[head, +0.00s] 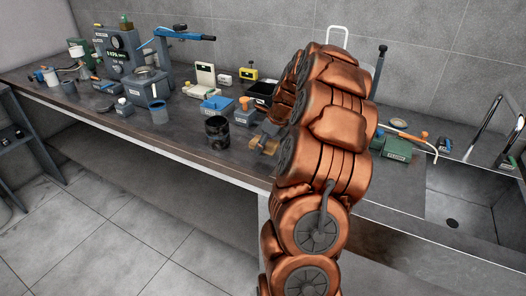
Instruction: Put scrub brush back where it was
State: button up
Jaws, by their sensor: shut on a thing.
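My copper-coloured arm rises through the middle of the head view and bends over toward the bench. My gripper (270,130) points down at the left side of the arm and is partly hidden by it. It is shut on the scrub brush (263,145), a small tan and brown piece just below the gripper, over the front part of the dark bench top. The brush's right end is hidden by the arm. I cannot tell whether the brush touches the bench.
A dark cylindrical pot (217,132) stands left of the brush. An orange-topped container (245,112) and a black tray (262,92) are behind it. The flotation machine (122,55) is farther left. A sink (460,205) is at right, with a green box (397,149) beside it.

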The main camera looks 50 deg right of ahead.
aim_at(263, 152)
jog(key=shift+w+f, duration=0.1)
jog(key=shift+w, duration=0.1)
jog(key=shift+f+p, duration=0.7)
jog(key=shift+f, duration=1)
jog(key=shift+f, duration=0.15)
jog(key=o, duration=1.1)
jog(key=b+v, duration=0.2)
jog(key=v, duration=1)
jog(key=shift+r+b, duration=0.25)
jog(key=shift+b, duration=0.1)
